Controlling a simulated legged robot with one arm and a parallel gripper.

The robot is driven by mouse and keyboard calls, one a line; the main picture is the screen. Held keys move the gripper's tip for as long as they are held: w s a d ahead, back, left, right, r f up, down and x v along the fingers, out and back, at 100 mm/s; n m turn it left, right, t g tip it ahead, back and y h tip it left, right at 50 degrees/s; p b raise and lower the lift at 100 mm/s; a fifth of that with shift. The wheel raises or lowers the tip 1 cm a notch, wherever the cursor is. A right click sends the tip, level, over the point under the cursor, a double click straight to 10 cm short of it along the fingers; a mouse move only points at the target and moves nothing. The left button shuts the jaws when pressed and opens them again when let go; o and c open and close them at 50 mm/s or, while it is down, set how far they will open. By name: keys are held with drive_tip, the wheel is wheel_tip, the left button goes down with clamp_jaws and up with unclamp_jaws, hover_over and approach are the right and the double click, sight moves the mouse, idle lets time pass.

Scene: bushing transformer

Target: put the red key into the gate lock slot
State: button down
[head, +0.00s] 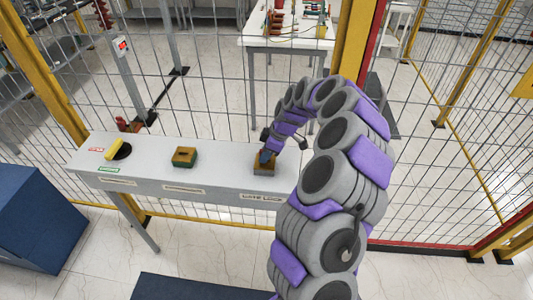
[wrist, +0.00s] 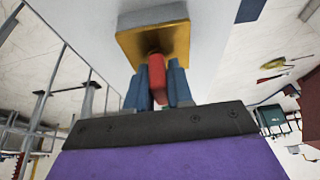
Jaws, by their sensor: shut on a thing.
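The red key (wrist: 157,75) is held between the blue fingers of my gripper (wrist: 157,88) in the wrist view. Its far end meets a dark slot in the yellow-brown face of the gate lock block (wrist: 148,42). How deep it sits in the slot I cannot tell. In the head view my gripper (head: 267,156) is pointed down at the top of the gate lock block (head: 264,169), at the right end of the grey bench. The key is hidden there by the gripper.
The grey bench (head: 150,161) also carries a green and yellow block (head: 184,157) at its middle and a yellow handle on a black disc (head: 119,151) at its left. A wire fence (head: 215,80) stands behind it. A blue box (head: 33,215) is at the left.

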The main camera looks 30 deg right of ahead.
drive_tip(key=shift+f, duration=0.1)
drive_tip(key=c, duration=0.9)
unclamp_jaws()
